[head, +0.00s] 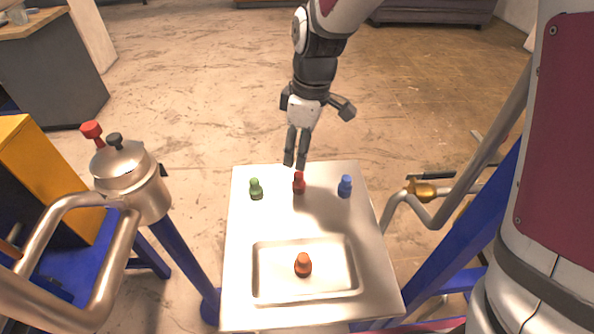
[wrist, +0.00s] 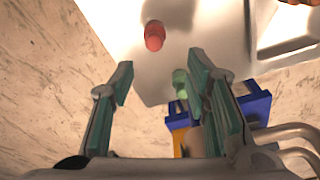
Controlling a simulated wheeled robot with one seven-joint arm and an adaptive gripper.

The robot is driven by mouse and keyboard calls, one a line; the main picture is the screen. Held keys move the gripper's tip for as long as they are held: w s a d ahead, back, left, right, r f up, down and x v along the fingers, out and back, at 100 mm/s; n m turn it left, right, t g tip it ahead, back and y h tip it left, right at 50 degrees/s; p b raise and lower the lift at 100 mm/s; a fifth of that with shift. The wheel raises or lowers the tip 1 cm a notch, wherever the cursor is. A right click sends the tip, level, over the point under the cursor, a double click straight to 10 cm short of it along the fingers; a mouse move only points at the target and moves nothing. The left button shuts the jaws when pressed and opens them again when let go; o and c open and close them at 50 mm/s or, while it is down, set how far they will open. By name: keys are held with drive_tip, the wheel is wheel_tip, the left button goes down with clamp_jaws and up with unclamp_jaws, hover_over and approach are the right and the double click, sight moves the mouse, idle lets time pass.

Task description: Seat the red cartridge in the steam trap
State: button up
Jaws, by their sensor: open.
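The red cartridge (head: 299,183) stands upright near the far edge of a pale metal table (head: 240,290), between a green and a blue one. It also shows in the wrist view (wrist: 154,37), ahead of the fingers. My gripper (head: 296,160) is just beyond and above it, fingers pointing down. The metal vessel at the left, which looks like the steam trap (head: 140,190), carries a red knob and a dark knob on top. Any opening in it is not visible.
The green cartridge (head: 255,189) and blue cartridge (head: 345,187) flank the red one. An orange-red piece (head: 303,265) stands in a shallow recessed tray (head: 262,292). Thick pipes and a brass valve (head: 424,190) are at the right. A yellow cabinet (head: 35,165) is at the left.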

sight(299, 174)
wheel_tip(299, 174, down, 3)
drive_tip(key=shift+a+r, duration=0.1)
drive_tip(key=shift+a, duration=0.05)
drive_tip(key=shift+w+f, duration=0.2)
drive_tip(key=shift+f, duration=1.15)
drive_tip(key=shift+w+f, duration=0.2)
drive_tip(key=shift+f, duration=1.15)
clamp_jaws()
